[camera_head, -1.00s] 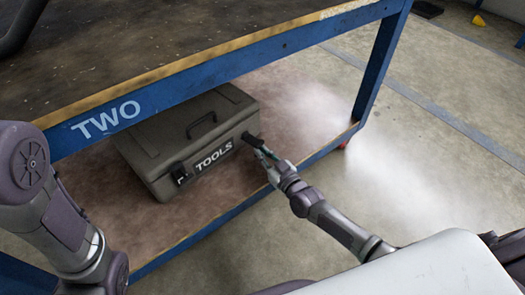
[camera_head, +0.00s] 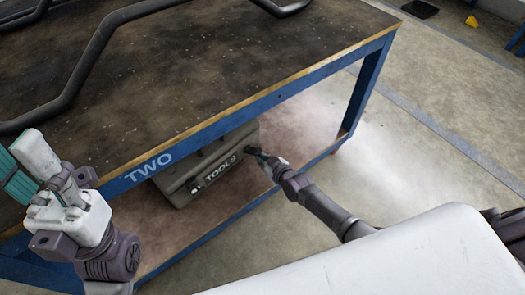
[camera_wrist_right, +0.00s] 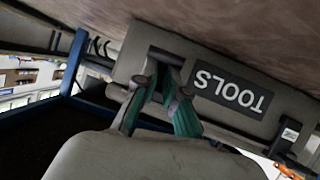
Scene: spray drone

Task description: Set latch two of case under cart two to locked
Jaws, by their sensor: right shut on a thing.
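A grey-brown case (camera_head: 180,188) marked TOOLS sits on the lower shelf of the blue cart marked TWO (camera_head: 222,125). My right gripper (camera_head: 259,156) is at the case's right front latch, shut on it; in the right wrist view the green-padded fingers (camera_wrist_right: 168,88) close around that latch (camera_wrist_right: 166,56). The fingers hide much of the latch, so I cannot tell its setting. The other latch (camera_head: 195,188) is left of the label and also shows in the wrist view (camera_wrist_right: 289,134). My left gripper (camera_head: 18,178) is raised over the cart's left side; its opening is unclear.
The cart's tabletop (camera_head: 240,60) overhangs the case and hides its upper part. Dark bent tubes (camera_head: 85,65) lie on the top. The lower shelf's front rail (camera_head: 228,222) runs below my right forearm.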

